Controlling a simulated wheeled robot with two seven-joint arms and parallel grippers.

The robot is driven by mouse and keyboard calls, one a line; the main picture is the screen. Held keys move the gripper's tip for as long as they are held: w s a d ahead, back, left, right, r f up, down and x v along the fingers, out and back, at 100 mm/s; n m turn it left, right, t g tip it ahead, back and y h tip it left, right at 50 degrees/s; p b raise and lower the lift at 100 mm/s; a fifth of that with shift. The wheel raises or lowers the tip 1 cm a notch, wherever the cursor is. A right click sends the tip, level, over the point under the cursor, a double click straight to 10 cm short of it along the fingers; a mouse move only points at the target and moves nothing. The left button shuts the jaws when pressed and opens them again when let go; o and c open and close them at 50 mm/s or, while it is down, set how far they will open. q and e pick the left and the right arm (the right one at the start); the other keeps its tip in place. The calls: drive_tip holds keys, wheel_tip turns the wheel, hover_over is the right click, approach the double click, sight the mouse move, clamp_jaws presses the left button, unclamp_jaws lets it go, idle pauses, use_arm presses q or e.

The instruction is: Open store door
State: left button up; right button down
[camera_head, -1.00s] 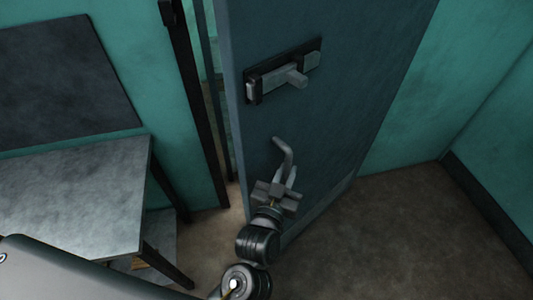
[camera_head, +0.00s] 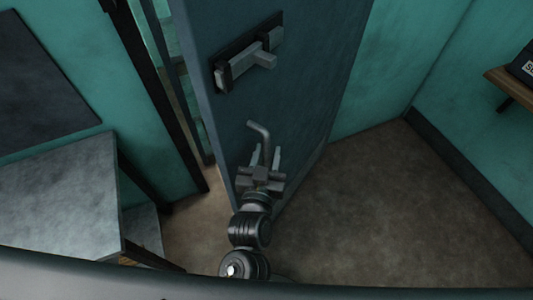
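The blue-grey store door (camera_head: 315,75) stands ajar in the middle of the head view, with a gap along its left edge. It carries a bolt latch (camera_head: 246,60) on a dark plate and, lower down, a bent grey lever handle (camera_head: 261,132). My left gripper (camera_head: 265,157) is in front of the door at the handle's lower end. Its two fingers are apart, one on each side of the handle's end as seen here. I cannot tell whether they touch it. My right gripper is not in view.
A grey table (camera_head: 60,200) stands at the left, near the dark door frame (camera_head: 155,90). A wooden shelf (camera_head: 507,83) with a dark box (camera_head: 524,66) is on the right wall. The brown floor (camera_head: 400,210) right of the door is clear.

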use_arm(q)
drive_tip(key=s+a+b, duration=0.1)
drive_tip(key=s+b, duration=0.1)
drive_tip(key=s, duration=0.8)
drive_tip(key=shift+s+b, duration=0.3)
drive_tip(key=shift+s, duration=0.1)
drive_tip(key=shift+a, duration=0.1)
